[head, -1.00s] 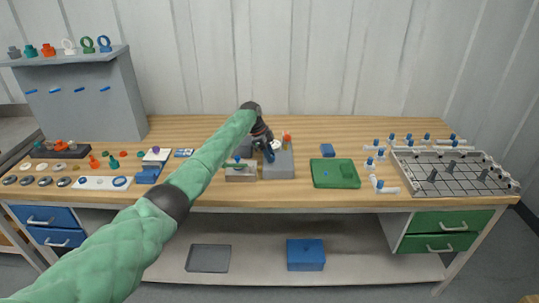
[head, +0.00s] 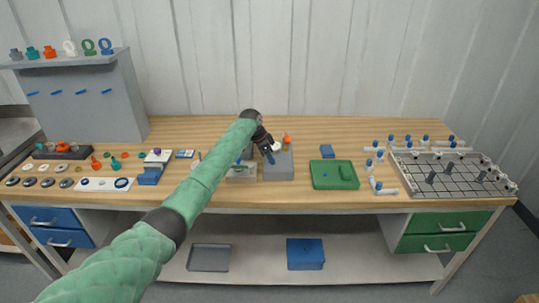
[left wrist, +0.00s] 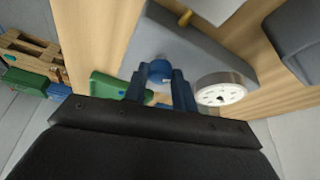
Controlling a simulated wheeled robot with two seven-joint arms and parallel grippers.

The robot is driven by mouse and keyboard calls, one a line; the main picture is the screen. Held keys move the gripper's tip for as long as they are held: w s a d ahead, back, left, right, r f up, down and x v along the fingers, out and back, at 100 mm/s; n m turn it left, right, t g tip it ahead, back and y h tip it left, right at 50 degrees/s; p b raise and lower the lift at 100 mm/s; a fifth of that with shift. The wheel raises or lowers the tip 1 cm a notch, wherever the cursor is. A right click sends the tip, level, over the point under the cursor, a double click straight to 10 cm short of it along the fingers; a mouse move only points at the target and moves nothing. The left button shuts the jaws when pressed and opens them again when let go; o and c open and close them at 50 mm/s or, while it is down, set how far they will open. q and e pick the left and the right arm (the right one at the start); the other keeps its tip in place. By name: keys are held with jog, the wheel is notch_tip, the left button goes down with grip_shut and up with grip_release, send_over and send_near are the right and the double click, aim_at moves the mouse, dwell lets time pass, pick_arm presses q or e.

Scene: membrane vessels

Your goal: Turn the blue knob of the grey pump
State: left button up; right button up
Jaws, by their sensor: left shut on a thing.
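The grey pump (head: 279,170) stands on the workbench, near the middle of its front part. It has a round white-faced gauge (left wrist: 220,93), which also shows in the head view (head: 276,147). The blue knob (left wrist: 160,70) is on the pump's grey face, between the two blue fingers of my left gripper (left wrist: 162,80). The gripper is shut on the knob. In the head view, my left gripper (head: 269,157) reaches the pump from above, and the knob is hard to tell from the blue fingers. My right gripper is not in view.
An orange part (head: 287,139) stands at the back of the pump. A green tray (head: 318,178) lies to the right, and a grey gridded tray (head: 450,184) lies farther right. Several small parts lie on the left. The bench behind the pump is clear.

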pick_arm(q)
jog(key=n, duration=0.1)
jog(key=n+t+p, duration=0.1)
jog(key=n, duration=0.1)
jog(key=shift+s+d+r+n+y+p, duration=0.1)
jog(key=shift+d+r+n+y+p, duration=0.05)
jog(key=shift+r+n+y+p, duration=0.2)
jog(key=n+t+y+p, duration=0.1)
jog(key=n, duration=0.2)
jog(key=n+t+p, duration=0.1)
jog(key=n+p, duration=0.1)
jog(key=n, duration=0.1)
jog(key=shift+s+d+f+y, duration=0.1)
jog(key=shift+d+f+y, duration=0.05)
jog(key=shift+y, duration=0.2)
jog(key=shift+n+y+p, duration=0.45)
jog(key=shift+n+y, duration=0.15)
jog(key=shift+n, duration=0.85)
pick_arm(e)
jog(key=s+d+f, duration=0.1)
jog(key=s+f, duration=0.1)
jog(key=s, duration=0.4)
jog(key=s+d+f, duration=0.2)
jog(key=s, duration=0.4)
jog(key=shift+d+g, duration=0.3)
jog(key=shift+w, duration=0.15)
